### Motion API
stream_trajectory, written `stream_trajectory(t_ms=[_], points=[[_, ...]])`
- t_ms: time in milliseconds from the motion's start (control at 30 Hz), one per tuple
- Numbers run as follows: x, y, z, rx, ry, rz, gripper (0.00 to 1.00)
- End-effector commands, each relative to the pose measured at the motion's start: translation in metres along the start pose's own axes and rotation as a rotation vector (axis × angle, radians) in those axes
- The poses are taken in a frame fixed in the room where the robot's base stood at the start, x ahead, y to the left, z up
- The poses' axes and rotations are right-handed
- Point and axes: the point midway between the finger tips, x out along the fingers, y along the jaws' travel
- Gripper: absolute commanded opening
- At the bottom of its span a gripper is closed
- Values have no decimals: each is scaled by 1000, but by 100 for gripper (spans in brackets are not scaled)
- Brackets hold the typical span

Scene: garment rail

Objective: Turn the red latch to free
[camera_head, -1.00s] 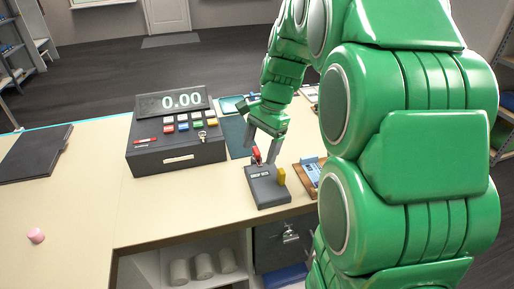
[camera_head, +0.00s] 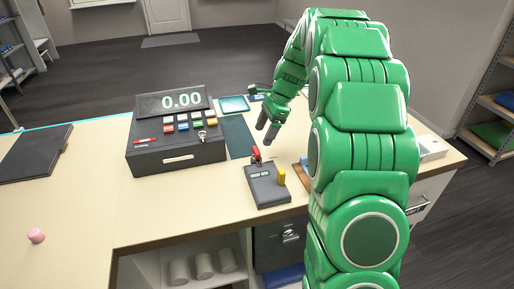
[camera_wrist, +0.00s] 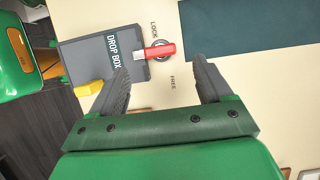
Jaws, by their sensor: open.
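The red latch (camera_head: 256,154) stands at the back end of the dark drop box (camera_head: 268,190). In the wrist view the red latch (camera_wrist: 163,50) lies crosswise over a round dark pivot, its inner end reaching over the edge of the drop box (camera_wrist: 80,52). The printed word LOCK is above it and FREE below it there; I cannot tell which one it is set to. My gripper (camera_head: 266,127) is open and empty, above and behind the latch in the head view. In the wrist view the latch shows between and beyond the fingertips (camera_wrist: 160,66), apart from them.
A yellow piece (camera_head: 281,175) sits on the box's side. A cash register (camera_head: 176,140) stands to the left and a dark mat (camera_head: 237,137) lies behind. A pink object (camera_head: 36,236) is far left. The counter (camera_head: 190,205) in front of the register is clear.

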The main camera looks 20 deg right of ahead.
Motion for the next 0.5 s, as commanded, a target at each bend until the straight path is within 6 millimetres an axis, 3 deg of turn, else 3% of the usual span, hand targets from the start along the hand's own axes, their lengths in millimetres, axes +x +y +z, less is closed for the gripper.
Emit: stream_trajectory(t_ms=[500], points=[[64,2,1,-1,-2,5,79]])
